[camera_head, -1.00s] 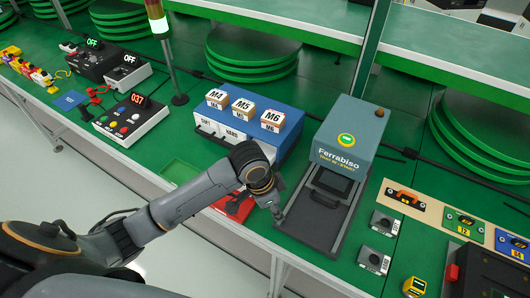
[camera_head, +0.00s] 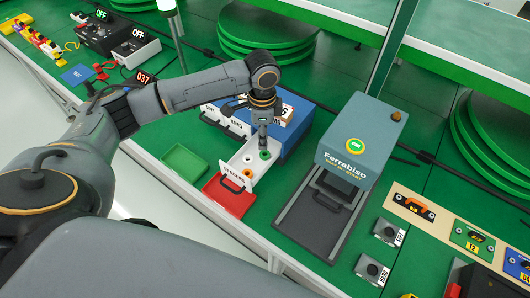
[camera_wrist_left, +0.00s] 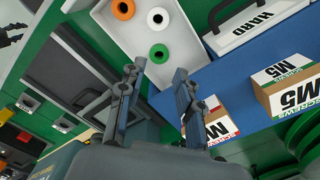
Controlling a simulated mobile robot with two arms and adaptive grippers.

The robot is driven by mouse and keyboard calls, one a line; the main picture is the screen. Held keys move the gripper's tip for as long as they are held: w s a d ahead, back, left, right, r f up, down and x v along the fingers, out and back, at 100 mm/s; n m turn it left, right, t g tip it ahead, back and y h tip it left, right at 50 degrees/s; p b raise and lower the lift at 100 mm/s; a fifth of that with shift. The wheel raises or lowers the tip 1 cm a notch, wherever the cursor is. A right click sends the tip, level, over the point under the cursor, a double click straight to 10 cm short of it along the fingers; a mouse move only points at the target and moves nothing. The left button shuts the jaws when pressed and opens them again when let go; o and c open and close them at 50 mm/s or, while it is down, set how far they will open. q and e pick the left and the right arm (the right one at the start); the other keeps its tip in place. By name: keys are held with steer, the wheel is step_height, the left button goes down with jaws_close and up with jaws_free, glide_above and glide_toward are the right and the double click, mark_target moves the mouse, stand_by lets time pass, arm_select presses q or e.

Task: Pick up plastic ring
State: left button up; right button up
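Plastic rings lie in a pulled-out white drawer (camera_head: 236,167) labelled SPACERS. A green ring (camera_head: 265,155), a white ring (camera_head: 248,158) and an orange ring (camera_head: 247,173) show inside it. The wrist view shows the green ring (camera_wrist_left: 159,53) closest to the fingertips, with the white ring (camera_wrist_left: 157,18) and orange ring (camera_wrist_left: 123,9) farther off. My left gripper (camera_wrist_left: 160,72) is open and empty, its fingers apart. In the head view the left gripper (camera_head: 263,146) points down over the drawer, just above the green ring. My right gripper is not in view.
The blue cabinet (camera_head: 296,128) with boxes on top stands behind the drawer. A red tray (camera_head: 228,196) and green tray (camera_head: 185,162) lie in front and left. The grey Ferrabiso machine (camera_head: 352,140) stands to the right.

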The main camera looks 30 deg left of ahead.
arm_select(q)
steer(key=shift+f, duration=1.1)
step_height(320, 180, down, 5)
steer(key=shift+r+p, duration=0.1)
steer(key=shift+p, duration=0.2)
steer(key=c, duration=0.3)
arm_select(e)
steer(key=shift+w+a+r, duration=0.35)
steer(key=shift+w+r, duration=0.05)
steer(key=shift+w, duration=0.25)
